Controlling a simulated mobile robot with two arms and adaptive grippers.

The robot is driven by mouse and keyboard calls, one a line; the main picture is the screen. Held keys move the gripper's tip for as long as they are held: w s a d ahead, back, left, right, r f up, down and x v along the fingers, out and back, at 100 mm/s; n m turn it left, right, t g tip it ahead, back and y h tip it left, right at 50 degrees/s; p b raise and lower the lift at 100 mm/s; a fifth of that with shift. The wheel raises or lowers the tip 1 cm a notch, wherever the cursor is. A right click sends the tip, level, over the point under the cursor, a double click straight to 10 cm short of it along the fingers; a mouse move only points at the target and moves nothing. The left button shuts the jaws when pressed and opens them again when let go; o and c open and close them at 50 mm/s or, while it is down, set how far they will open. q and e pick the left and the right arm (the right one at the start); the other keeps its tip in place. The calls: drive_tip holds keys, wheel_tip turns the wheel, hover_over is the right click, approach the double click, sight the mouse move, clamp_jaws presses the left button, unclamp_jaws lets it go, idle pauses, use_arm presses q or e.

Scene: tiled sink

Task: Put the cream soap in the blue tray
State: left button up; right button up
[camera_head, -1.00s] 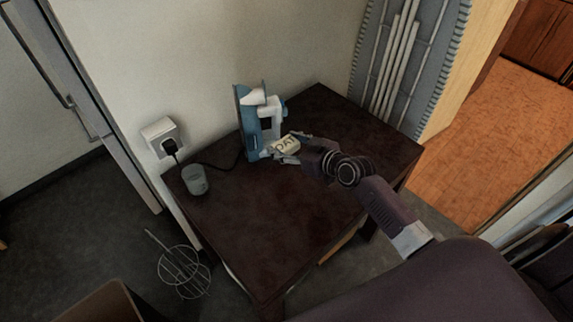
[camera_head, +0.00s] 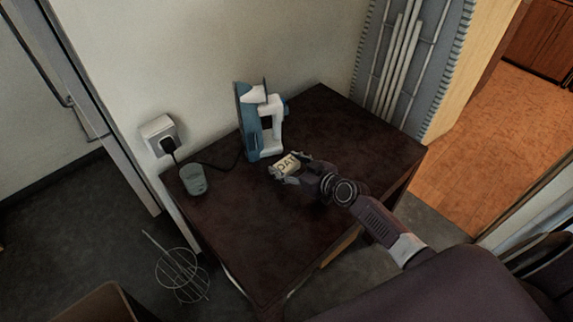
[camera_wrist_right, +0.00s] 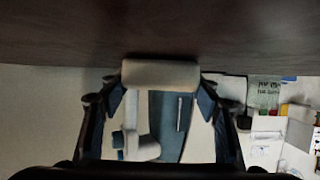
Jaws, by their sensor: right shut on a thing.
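In the right wrist view the soap (camera_wrist_right: 160,74) spans between the fingertips of the right gripper (camera_wrist_right: 158,92), close to the brown tabletop. Whether it touches the table I cannot tell. I see no blue tray in either view. My left gripper is not in view.
A blue and white iron (camera_head: 262,122) stands upright just behind the soap. A small grey-green cup (camera_head: 193,181) stands at the table's left edge near a wall plug (camera_head: 162,138). The dark table (camera_head: 275,235) is clear at the front. A wire whisk-like object (camera_head: 182,274) is below left.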

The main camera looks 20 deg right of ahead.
drive_tip(key=o, duration=1.3)
drive_tip(key=shift+f, duration=0.15)
